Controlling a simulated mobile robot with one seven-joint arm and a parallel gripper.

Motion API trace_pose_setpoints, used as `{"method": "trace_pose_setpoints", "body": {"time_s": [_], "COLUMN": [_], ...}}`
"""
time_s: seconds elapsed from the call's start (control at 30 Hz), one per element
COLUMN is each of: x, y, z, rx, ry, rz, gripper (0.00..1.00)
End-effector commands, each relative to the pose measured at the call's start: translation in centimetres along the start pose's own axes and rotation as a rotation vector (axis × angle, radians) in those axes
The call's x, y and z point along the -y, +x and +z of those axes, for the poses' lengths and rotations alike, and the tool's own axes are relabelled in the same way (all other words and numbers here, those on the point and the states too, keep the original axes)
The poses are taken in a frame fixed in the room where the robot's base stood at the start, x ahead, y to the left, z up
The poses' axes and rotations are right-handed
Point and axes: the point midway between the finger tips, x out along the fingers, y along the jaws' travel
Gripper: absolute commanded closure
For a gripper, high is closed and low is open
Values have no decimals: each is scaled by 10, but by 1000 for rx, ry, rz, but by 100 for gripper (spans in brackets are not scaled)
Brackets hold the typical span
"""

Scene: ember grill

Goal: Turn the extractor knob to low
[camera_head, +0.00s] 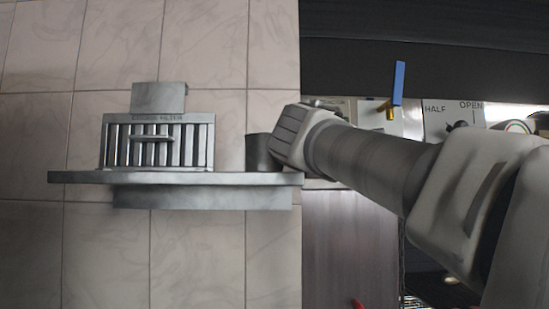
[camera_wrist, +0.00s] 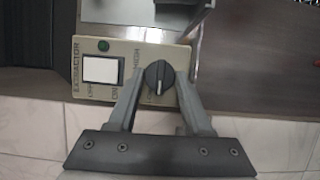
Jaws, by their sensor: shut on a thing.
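The extractor panel (camera_wrist: 122,58) is a beige box in the wrist view, lettered EXTRACTOR, with a green lamp (camera_wrist: 104,45) and a white switch (camera_wrist: 101,70) marked OFF and ON. Its dark round knob (camera_wrist: 158,77) sits at the panel's right part, with a pale pointer line running roughly up and down in the picture. HIGH is printed beside it; the lettering below is partly covered. My gripper (camera_wrist: 159,79) has one finger on each side of the knob and is shut on it. In the head view my arm hides the knob and fingers; a bit of panel (camera_head: 330,102) shows.
A grey shelf (camera_head: 175,178) carries a slotted grease filter (camera_head: 157,143) and a dark cup (camera_head: 261,153), close to my wrist. Behind my arm is a panel marked HALF and OPEN (camera_head: 452,118). A blue strip (camera_head: 398,83) stands near it.

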Motion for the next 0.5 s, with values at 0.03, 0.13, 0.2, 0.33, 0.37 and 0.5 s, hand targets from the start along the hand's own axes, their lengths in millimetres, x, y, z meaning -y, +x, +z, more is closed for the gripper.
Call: {"method": "trace_pose_setpoints", "body": {"time_s": [0.03, 0.13, 0.2, 0.33, 0.37, 0.5], "x": [0, 0, 0, 0, 0, 0], "y": [0, 0, 0, 0, 0, 0], "z": [0, 0, 0, 0, 0, 0], "rx": [1, 1, 1, 1, 1, 0], "ry": [-2, -1, -1, 0, 0, 0], "rz": [0, 0, 0, 0, 0, 0], "gripper": [48, 30, 21, 21, 21, 21]}}
